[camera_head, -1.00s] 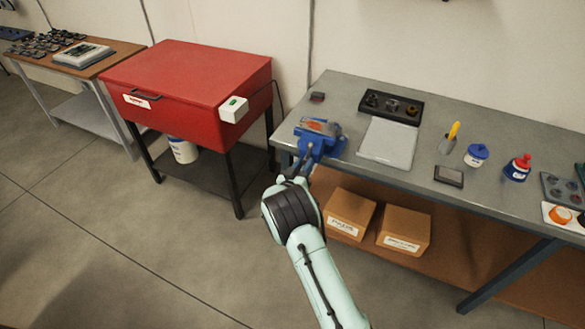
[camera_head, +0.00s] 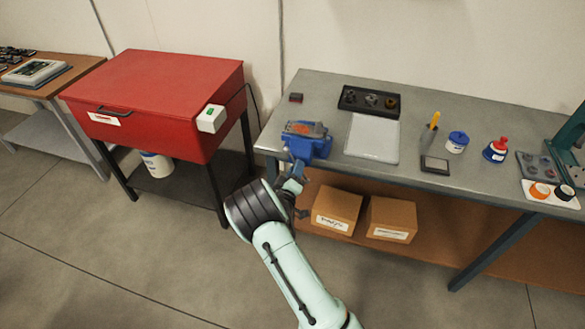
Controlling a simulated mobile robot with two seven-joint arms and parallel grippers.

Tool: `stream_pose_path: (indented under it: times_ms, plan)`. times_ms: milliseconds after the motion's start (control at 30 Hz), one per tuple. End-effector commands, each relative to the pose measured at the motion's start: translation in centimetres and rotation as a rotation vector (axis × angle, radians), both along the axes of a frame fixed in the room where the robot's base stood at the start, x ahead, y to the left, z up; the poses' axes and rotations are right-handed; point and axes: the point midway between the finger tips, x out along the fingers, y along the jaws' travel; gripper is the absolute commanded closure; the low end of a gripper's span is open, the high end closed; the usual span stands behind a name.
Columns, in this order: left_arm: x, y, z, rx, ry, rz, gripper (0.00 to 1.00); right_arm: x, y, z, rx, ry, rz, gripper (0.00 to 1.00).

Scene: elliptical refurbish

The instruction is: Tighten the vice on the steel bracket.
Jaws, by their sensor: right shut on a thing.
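The blue vice (camera_head: 305,146) is mounted at the front left corner of the grey workbench. A rusty orange-brown piece, which looks like the steel bracket (camera_head: 304,129), lies at its jaws. Whether the jaws press on it cannot be told. My right gripper (camera_head: 295,182) is just in front of and below the vice, at its front screw end. It is shut on what appears to be the vice handle, mostly hidden by my wrist. My left gripper is out of view.
A red cabinet (camera_head: 160,85) with a white switch box (camera_head: 212,118) stands left of the bench. On the bench (camera_head: 420,100) are a black parts tray (camera_head: 369,101), a grey-white plate (camera_head: 372,138) and bottles. Cardboard boxes (camera_head: 337,209) sit on the lower shelf.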

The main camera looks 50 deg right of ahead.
Motion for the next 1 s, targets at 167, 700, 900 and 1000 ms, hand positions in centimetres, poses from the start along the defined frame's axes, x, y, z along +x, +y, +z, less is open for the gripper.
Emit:
stream_pose_path:
  times_ms: [167,700,900,1000]
  plan:
    - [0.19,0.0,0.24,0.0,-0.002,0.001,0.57,-0.02,0.32,-0.29,-0.007,0.038,0.007,1.0]
    - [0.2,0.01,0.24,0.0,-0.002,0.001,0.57,-0.11,0.32,-0.39,-0.01,0.048,0.006,0.43]
    - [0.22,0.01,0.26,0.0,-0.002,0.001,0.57,-0.14,0.17,-0.21,-0.014,0.044,0.004,0.43]
    - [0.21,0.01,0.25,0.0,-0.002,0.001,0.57,-0.16,0.21,-0.17,-0.014,0.043,0.004,0.43]
